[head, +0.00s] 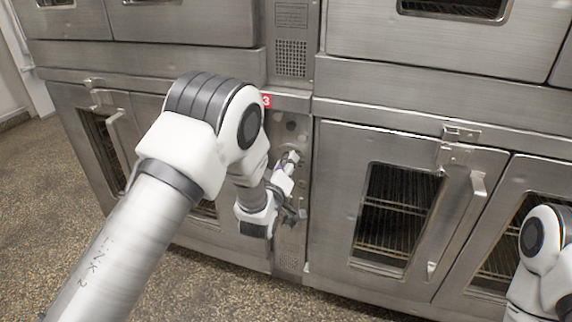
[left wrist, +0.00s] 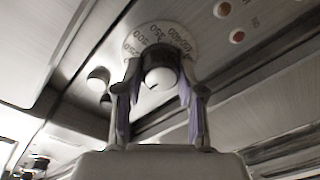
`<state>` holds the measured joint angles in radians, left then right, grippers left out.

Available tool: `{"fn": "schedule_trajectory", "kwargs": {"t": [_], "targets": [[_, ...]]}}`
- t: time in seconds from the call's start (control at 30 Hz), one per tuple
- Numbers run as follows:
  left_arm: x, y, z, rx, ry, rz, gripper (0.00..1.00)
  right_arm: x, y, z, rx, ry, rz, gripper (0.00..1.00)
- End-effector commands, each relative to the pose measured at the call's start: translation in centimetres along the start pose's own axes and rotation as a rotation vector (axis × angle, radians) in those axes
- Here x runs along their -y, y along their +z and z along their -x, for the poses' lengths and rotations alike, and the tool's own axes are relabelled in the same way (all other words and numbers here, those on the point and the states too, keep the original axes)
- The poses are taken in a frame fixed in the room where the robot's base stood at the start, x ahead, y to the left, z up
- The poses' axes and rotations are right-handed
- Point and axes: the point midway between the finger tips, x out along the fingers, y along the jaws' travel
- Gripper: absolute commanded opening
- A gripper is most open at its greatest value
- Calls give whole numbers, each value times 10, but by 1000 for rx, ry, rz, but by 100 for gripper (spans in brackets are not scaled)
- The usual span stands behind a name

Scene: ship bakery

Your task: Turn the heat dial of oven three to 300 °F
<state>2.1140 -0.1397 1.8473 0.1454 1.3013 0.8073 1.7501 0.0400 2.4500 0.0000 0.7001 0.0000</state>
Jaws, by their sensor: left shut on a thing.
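Oven three's control panel (head: 291,124), a narrow metal strip with a red "3" label (head: 267,100), stands between the oven doors. In the left wrist view the heat dial (left wrist: 161,77) is a light knob in front of a pale round scale (left wrist: 168,38) with numbers around its edge. I seem to read 300 and 350 near the scale's top; the dial's exact setting cannot be told. My left gripper (left wrist: 160,95) is shut on the dial, one finger on each side. In the head view this gripper (head: 292,160) is at the panel and hides part of it.
Red and orange lights (left wrist: 222,9) are at the upper right. The right oven door (head: 335,200) has a protruding handle (head: 456,225). Speckled floor (head: 70,210) is clear at left.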

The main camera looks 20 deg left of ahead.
Motion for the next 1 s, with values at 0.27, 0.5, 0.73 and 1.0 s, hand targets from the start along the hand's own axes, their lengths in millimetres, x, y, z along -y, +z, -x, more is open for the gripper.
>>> {"fn": "schedule_trajectory", "kwargs": {"t": [0.27, 0.5, 0.73, 1.0], "targets": [[0, 0, 0, -4, 4, -93, 4, 0, 0, 2, 0, 0, 0, 40], [0, 0, 0, -11, 10, -271, 4, 0, 0, 4, 0, 0, 0, 40], [-1, 0, 0, -20, 19, -487, 4, 0, 0, 6, 0, 0, 0, 40], [-1, 1, 0, -30, 30, -743, 4, 0, 0, 7, 0, 0, 0, 40]]}}
